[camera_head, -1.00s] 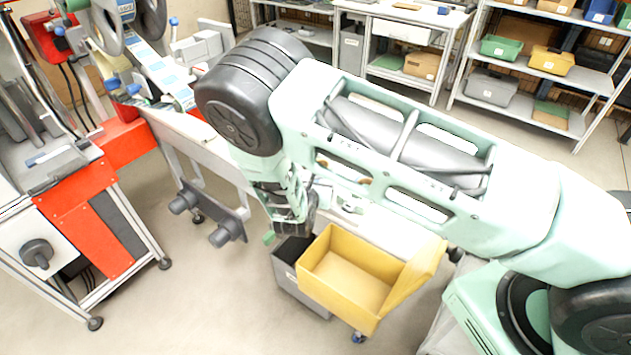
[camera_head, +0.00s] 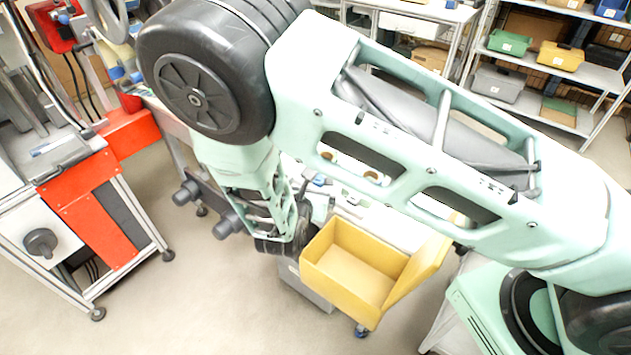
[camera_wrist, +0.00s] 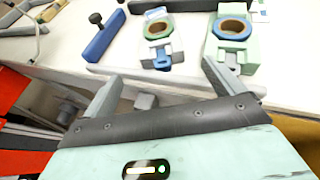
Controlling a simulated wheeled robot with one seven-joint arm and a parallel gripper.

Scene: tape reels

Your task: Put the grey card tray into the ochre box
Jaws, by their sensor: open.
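The ochre box (camera_head: 340,283) stands open and empty-looking in the head view, beside and below the work table. My gripper (camera_wrist: 160,74) is open and empty; its two grey fingers are spread apart in front of the table edge in the wrist view. Beyond the fingers, a grey holder with a blue front (camera_wrist: 157,54) carries a brown-cored reel. I cannot tell for certain which piece is the grey card tray. My arm hides much of the table in the head view.
A blue bar with a black knob (camera_wrist: 104,36) lies on the white table (camera_wrist: 190,78). A red-and-white machine frame (camera_head: 85,220) stands left. Shelves with bins (camera_head: 548,72) stand at the back. The floor in front is clear.

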